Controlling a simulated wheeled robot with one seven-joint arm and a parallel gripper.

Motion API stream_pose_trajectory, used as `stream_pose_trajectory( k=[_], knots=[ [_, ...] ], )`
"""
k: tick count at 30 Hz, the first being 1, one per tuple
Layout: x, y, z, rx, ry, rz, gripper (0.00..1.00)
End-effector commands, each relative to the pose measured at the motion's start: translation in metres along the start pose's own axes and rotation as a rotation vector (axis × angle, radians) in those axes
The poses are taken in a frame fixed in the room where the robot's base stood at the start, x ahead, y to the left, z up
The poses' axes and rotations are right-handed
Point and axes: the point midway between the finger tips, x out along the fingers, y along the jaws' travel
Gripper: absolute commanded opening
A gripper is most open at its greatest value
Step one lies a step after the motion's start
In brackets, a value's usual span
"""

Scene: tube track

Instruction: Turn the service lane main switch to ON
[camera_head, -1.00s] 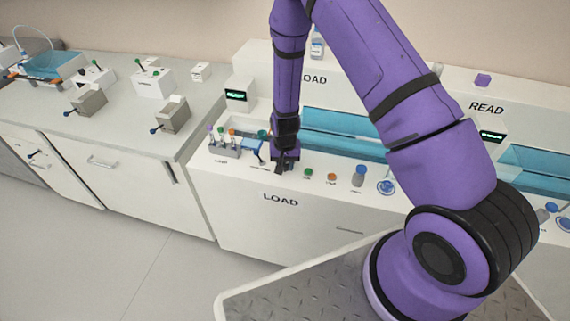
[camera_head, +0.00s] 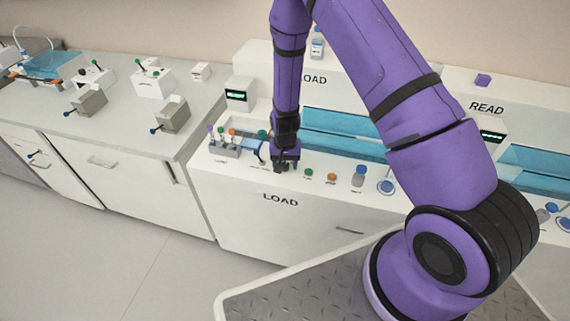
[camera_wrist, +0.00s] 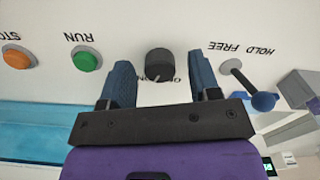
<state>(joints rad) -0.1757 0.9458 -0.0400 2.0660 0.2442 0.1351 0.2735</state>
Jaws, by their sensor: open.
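A dark round knob (camera_wrist: 159,64), seemingly the main switch, sits on the white LOAD panel in the wrist view. My gripper (camera_wrist: 161,78) is open, with one blue finger on each side of the knob. I see gaps between the fingers and the knob; depth is hard to judge. In the head view my gripper (camera_head: 281,164) is down at the LOAD panel and hides the knob. The knob's pointer direction cannot be made out.
In the wrist view, a green RUN button (camera_wrist: 86,60) and an orange STOP button (camera_wrist: 17,58) lie left. A blue-tipped HOLD/FREE lever (camera_wrist: 262,100) stands close on the right. A blue trough (camera_head: 345,135) runs behind the panel.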

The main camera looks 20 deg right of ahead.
Motion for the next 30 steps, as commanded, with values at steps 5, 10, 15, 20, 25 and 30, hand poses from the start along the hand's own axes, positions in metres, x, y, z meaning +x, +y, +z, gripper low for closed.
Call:
stream_pose_trajectory(
  k=[5, 10, 15, 20, 25, 30],
  knots=[
    [-0.025, 0.0, -0.001, 0.0, 0.004, -0.002, 0.57],
    [-0.056, -0.001, -0.001, 0.0, 0.005, -0.003, 0.57],
    [-0.082, 0.0, -0.001, 0.001, 0.004, -0.002, 0.57],
    [-0.097, 0.0, 0.0, 0.0, 0.002, -0.001, 0.57],
    [-0.102, 0.0, 0.0, 0.0, 0.0, 0.0, 0.57],
    [-0.102, 0.0, 0.0, 0.0, 0.0, 0.0, 0.57]
  ],
)
